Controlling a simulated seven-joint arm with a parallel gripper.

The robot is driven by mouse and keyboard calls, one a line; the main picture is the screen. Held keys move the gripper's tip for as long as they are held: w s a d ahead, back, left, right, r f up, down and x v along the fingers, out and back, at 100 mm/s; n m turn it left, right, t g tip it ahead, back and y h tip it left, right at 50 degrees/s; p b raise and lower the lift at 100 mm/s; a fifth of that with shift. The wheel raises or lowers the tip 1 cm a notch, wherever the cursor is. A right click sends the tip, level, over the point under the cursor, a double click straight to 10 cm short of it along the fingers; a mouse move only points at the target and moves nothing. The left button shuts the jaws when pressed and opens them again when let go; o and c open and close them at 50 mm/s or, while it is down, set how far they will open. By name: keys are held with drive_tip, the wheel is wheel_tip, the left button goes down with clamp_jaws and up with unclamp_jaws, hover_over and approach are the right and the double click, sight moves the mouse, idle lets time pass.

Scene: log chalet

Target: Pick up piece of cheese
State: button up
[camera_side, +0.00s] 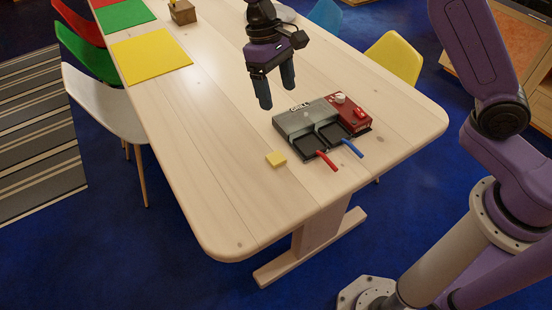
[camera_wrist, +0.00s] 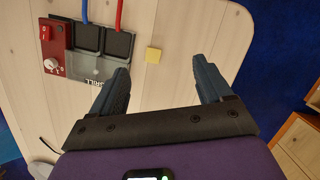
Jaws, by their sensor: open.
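The piece of cheese (camera_side: 276,159) is a small flat yellow square lying on the light wooden table (camera_side: 215,190), just left of the grill. It also shows in the wrist view (camera_wrist: 153,55), ahead of my fingers and roughly between their lines. My gripper (camera_side: 277,93) hangs above the table, behind the cheese and well above it, with its fingers pointing down. In the wrist view my gripper (camera_wrist: 165,80) has its two dark fingers spread wide with nothing between them.
A grey and red grill (camera_side: 295,122) with two black pans, one red-handled and one blue-handled, stands right beside the cheese. A yellow placemat (camera_side: 150,54), a green placemat (camera_side: 124,15) and a small wooden box (camera_side: 182,12) lie farther back. The table left of the cheese is clear.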

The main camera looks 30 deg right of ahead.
drive_tip(key=w+f+m+g, duration=0.1)
drive_tip(key=w+f+m, duration=0.1)
drive_tip(key=w+f, duration=0.4)
drive_tip(key=m, duration=0.2)
approach(276, 157)
drive_tip(key=shift+g+y, duration=0.4)
drive_tip(key=x, duration=0.8)
drive_tip(key=shift+w+d+f, duration=0.15)
drive_tip(key=shift+w+d, duration=0.1)
drive_tip(key=c, duration=1.1)
